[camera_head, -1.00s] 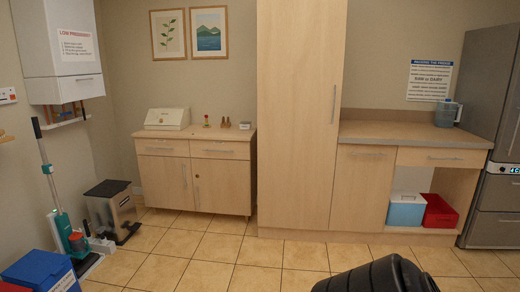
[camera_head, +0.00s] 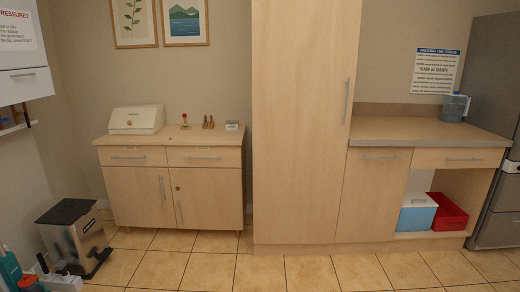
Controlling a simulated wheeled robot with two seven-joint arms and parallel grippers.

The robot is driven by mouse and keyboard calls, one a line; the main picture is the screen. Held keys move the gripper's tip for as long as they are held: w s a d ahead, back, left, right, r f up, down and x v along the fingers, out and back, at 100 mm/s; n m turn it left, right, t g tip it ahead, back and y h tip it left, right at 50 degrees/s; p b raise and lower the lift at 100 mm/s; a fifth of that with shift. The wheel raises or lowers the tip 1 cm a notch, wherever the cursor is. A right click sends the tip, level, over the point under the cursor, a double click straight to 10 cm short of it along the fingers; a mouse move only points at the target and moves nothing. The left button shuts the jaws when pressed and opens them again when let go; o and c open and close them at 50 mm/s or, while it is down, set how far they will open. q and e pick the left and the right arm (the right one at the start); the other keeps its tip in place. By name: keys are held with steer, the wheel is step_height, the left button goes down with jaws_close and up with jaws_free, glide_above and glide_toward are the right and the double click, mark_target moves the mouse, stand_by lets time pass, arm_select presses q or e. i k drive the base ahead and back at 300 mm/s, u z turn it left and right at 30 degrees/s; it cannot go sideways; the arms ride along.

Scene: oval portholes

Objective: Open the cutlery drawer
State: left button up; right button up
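Three closed drawers show, each with a bar handle. The small cabinet (camera_head: 180,185) at the left has a left drawer (camera_head: 131,157) and a right drawer (camera_head: 204,157) side by side above two doors. Small labels seem to sit on these two drawer fronts, too small to read. A third drawer (camera_head: 458,158) is under the counter at the right. I cannot tell which one is the cutlery drawer. Neither of my grippers is in view.
A tall cupboard (camera_head: 302,130) stands between the cabinet and the counter (camera_head: 425,132). A metal pedal bin (camera_head: 78,240) stands on the floor at the left. A white-and-blue box (camera_head: 416,213) and a red bin (camera_head: 448,212) sit under the counter. The tiled floor ahead is clear.

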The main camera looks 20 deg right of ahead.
mark_target(212, 157)
steer(key=z, duration=0.15)
steer(key=i, duration=1.95)
steer(key=u, duration=0.45)
steer(key=i, duration=1.95)
steer(key=z, duration=0.4)
